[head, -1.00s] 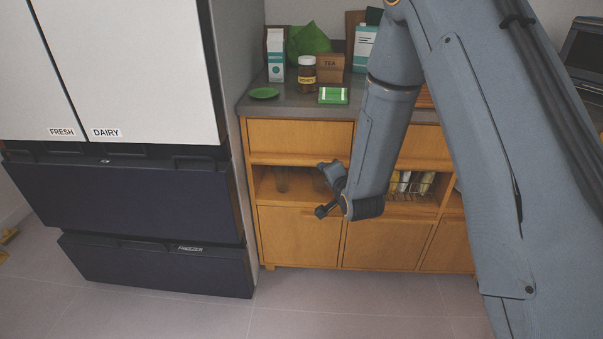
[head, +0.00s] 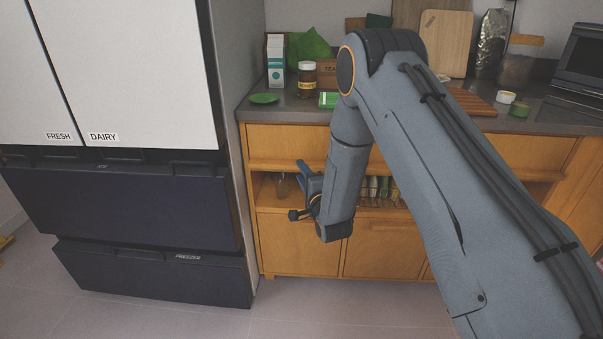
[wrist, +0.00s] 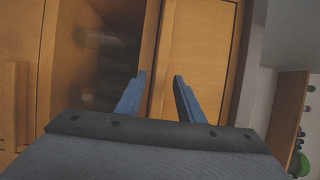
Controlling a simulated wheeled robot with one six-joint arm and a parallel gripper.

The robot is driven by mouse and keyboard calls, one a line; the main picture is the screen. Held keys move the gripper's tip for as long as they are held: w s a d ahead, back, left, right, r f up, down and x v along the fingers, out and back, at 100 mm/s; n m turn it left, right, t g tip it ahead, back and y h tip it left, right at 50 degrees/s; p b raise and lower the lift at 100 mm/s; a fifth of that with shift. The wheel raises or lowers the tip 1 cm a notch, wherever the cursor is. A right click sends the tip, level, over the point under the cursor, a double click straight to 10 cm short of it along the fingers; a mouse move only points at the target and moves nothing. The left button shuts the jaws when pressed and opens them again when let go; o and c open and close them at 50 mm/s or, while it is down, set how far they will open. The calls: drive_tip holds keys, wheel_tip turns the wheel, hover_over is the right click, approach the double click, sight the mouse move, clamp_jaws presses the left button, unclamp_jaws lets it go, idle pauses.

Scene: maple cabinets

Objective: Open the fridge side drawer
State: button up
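The wooden drawer (head: 282,142) beside the fridge sits at the top left of the maple cabinet, under the grey counter, and looks shut. In the wrist view, its front (wrist: 200,50) fills the upper middle right. My gripper (wrist: 159,80) is open, with two blue fingers apart and nothing between them. The fingertips point at the board between the drawer and the open shelf (wrist: 110,60), and I cannot tell how far off they are. In the head view, my gripper (head: 298,190) is in front of the open shelf, below the drawer. My arm hides the cabinet's middle.
The fridge (head: 125,75) with dark lower drawers (head: 130,205) stands close on the left. The counter (head: 292,107) holds a honey jar (head: 307,79), a carton (head: 276,60) and a green dish (head: 263,98). The floor in front (head: 320,305) is clear.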

drive_tip(key=shift+w+a, duration=0.1)
drive_tip(key=shift+w, duration=0.25)
clamp_jaws()
